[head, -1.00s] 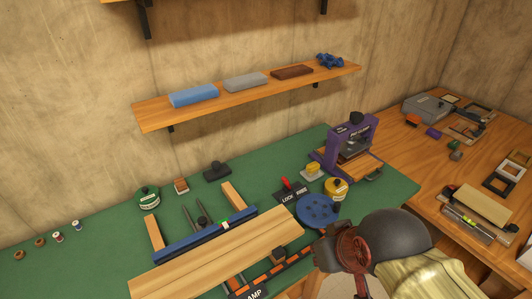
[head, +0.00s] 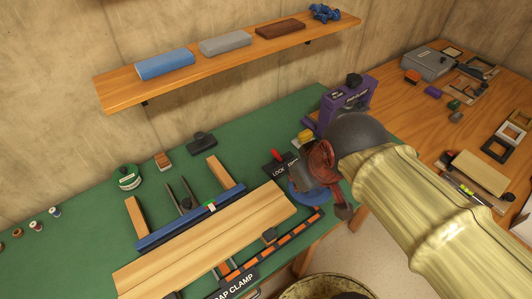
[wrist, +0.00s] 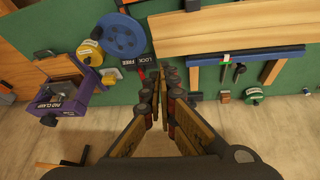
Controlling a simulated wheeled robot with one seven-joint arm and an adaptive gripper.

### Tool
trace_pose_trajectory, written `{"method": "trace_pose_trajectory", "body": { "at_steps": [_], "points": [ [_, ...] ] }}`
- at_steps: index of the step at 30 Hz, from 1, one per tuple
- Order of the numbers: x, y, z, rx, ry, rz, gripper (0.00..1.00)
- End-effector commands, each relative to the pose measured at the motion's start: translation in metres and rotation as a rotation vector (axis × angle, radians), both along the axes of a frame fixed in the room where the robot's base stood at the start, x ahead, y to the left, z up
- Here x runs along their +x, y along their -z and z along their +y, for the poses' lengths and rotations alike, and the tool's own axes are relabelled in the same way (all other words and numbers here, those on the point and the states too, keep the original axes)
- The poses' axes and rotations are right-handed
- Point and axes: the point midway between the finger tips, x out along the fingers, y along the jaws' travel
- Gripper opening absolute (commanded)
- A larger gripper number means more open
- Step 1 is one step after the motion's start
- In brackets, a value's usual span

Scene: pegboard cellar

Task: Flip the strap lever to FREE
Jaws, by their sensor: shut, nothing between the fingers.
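The strap lever is a small red handle (head: 275,154) on a black plate (head: 283,166) marked LOCK and FREE, on the green bench top. The handle leans to the left, toward the LOCK side. In the head view my arm comes from the right and the fingertips are hard to tell apart.
A blue disc (wrist: 119,35) and yellow tin (wrist: 89,52) sit beside the plate. The purple pad clamp (wrist: 66,98) stands farther along. Pale boards (head: 205,240) with a blue bar (head: 190,218) lie to the left in the head view. A wooden shelf (head: 120,92) hangs behind.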

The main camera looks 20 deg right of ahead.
Motion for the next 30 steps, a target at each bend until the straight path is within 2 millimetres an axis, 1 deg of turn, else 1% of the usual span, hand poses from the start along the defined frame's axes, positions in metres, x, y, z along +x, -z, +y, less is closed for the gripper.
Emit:
{"method": "trace_pose_trajectory", "body": {
  "at_steps": [1,2,4,5,6,8,9,11,12,14,15,17,18,21,24,27,30],
  "points": [
    [0.017,-0.007,0.001,-0.035,-0.073,0.03,0.0],
    [0.027,-0.008,0.001,-0.06,-0.125,0.047,0.0],
    [0.055,-0.01,0.003,-0.124,-0.265,0.088,0.0],
    [0.067,-0.01,0.004,-0.15,-0.329,0.107,0.0],
    [0.084,-0.008,0.005,-0.184,-0.414,0.13,0.0],
    [0.108,-0.003,0.007,-0.231,-0.544,0.164,0.0],
    [0.124,0.003,0.009,-0.26,-0.632,0.187,0.0],
    [0.147,0.013,0.012,-0.301,-0.766,0.221,0.0],
    [0.162,0.022,0.013,-0.326,-0.855,0.242,0.0],
    [0.183,0.037,0.017,-0.359,-0.991,0.274,0.0],
    [0.196,0.048,0.019,-0.378,-1.078,0.293,0.0],
    [0.213,0.065,0.022,-0.403,-1.206,0.317,0.0],
    [0.222,0.078,0.024,-0.416,-1.284,0.332,0.0],
    [0.241,0.104,0.028,-0.441,-1.452,0.36,0.0],
    [0.252,0.125,0.031,-0.456,-1.573,0.375,0.0],
    [0.258,0.138,0.033,-0.463,-1.643,0.382,0.0],
    [0.26,0.143,0.033,-0.466,-1.672,0.385,0.0]
  ]
}}
